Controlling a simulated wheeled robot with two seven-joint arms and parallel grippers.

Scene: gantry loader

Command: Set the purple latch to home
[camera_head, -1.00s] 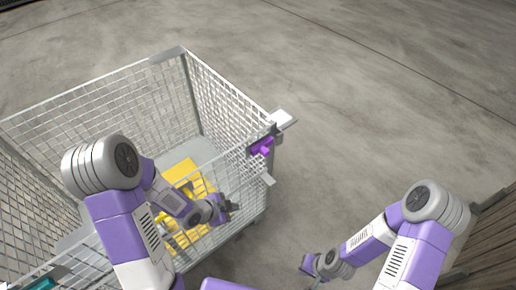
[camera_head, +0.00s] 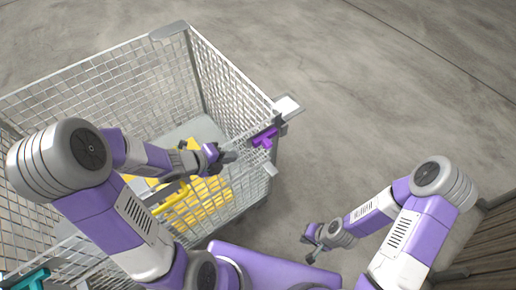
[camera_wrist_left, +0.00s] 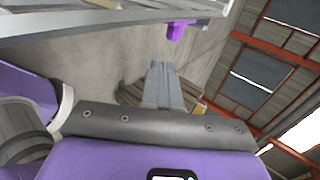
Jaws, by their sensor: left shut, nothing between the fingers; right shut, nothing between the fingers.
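The purple latch (camera_head: 264,138) sits at the near right corner of the wire cage's top rail. It also shows in the left wrist view (camera_wrist_left: 178,30), at the top, beyond my fingers. My left gripper (camera_head: 230,156) is shut and empty, a short way left of the latch and apart from it. In the left wrist view its closed fingers (camera_wrist_left: 157,82) point up toward the latch. My right gripper (camera_head: 312,256) is shut and empty, low over the floor to the right of the cage.
The wire mesh cage (camera_head: 232,85) holds yellow items (camera_head: 200,200) on its floor. A flat light plate (camera_head: 287,106) juts out at the corner beside the latch. A teal part (camera_head: 25,280) shows at the lower left. Open concrete floor lies right of the cage.

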